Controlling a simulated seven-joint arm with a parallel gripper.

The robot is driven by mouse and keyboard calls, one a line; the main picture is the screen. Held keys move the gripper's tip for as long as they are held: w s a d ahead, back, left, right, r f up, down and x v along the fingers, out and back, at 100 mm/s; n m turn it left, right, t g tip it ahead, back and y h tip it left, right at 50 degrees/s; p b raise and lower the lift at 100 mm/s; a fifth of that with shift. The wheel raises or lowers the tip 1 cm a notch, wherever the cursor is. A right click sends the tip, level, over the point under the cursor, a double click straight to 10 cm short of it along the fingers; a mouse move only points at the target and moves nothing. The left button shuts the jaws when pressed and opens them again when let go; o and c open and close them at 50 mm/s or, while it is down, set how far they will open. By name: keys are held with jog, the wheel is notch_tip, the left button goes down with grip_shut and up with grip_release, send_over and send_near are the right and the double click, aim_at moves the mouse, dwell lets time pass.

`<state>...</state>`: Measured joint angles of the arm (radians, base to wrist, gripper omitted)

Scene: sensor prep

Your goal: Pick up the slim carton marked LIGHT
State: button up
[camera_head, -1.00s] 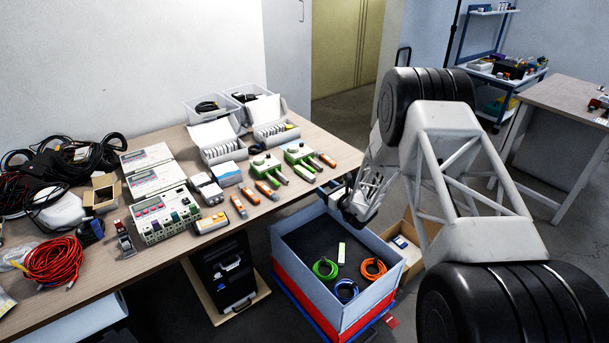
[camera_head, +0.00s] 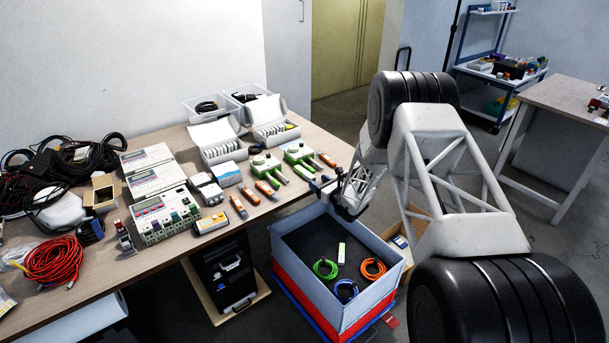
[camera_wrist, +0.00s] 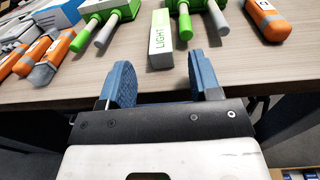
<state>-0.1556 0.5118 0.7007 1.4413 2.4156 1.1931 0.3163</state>
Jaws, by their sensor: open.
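The slim carton marked LIGHT (camera_wrist: 161,42) is white with green lettering. In the wrist view it lies on the wooden table (camera_wrist: 125,92) near the edge, its marked end toward me, between two green devices. I cannot make it out surely in the head view. My gripper (camera_wrist: 162,78) is open and empty, with blue fingers. Its fingers are in front of the carton's near end, one to each side of its line, and the carton is not between them. In the head view my gripper (camera_head: 325,186) is by the table's right edge.
Green devices (camera_wrist: 108,18) and orange-and-grey tools (camera_wrist: 46,60) lie close beside the carton. Below the table edge stands a grey-and-red bin (camera_head: 364,302) holding coiled cables and a small pale slim item (camera_head: 341,252). Boxes and instruments crowd the table's left.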

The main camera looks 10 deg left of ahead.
aim_at(314, 178)
jog(key=shift+x, duration=1.75)
jog(key=c, duration=1)
jog(key=shift+r, duration=0.15)
jog(key=shift+r, duration=1.45)
jog(key=shift+s+d+r, duration=0.15)
jog(key=shift+s+r, duration=0.05)
jog(key=shift+s, duration=0.05)
jog(key=s+d+r, duration=0.1)
jog(key=s+d, duration=0.3)
jog(key=s, duration=1)
jog(key=shift+s+r, duration=0.2)
jog(key=shift+s, duration=0.2)
jog(key=shift+d, duration=0.1)
